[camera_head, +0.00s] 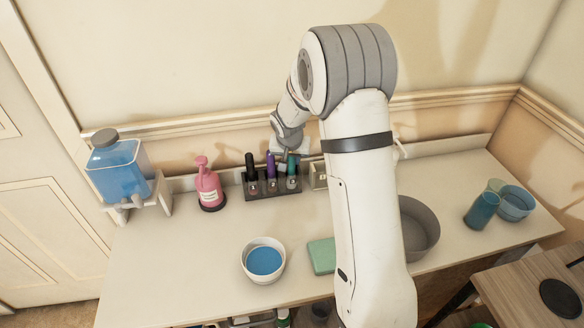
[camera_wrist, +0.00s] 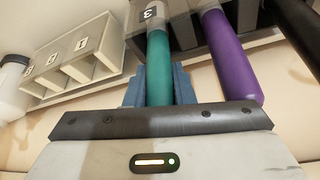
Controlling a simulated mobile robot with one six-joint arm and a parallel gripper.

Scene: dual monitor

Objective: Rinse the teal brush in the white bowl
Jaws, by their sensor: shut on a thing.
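The teal brush (camera_head: 292,165) stands in the right slot of a dark holder (camera_head: 272,193) near the wall. My gripper (camera_head: 287,154) is at the top of the teal brush and shut on it. In the wrist view the teal brush (camera_wrist: 159,65) runs between the blue fingers of my gripper (camera_wrist: 159,86), and its far end is in the slot marked 3. The white bowl (camera_head: 246,272), with blue liquid in it, stands on the front part of the counter, left of my arm.
A purple brush (camera_head: 270,166) and a black brush (camera_head: 251,170) stand beside the teal one. A pink pump bottle (camera_head: 208,186) and a blue dispenser (camera_head: 120,172) are left. A green sponge (camera_head: 322,256) lies right of the bowl. A grey basin (camera_head: 419,228) is partly behind my arm.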

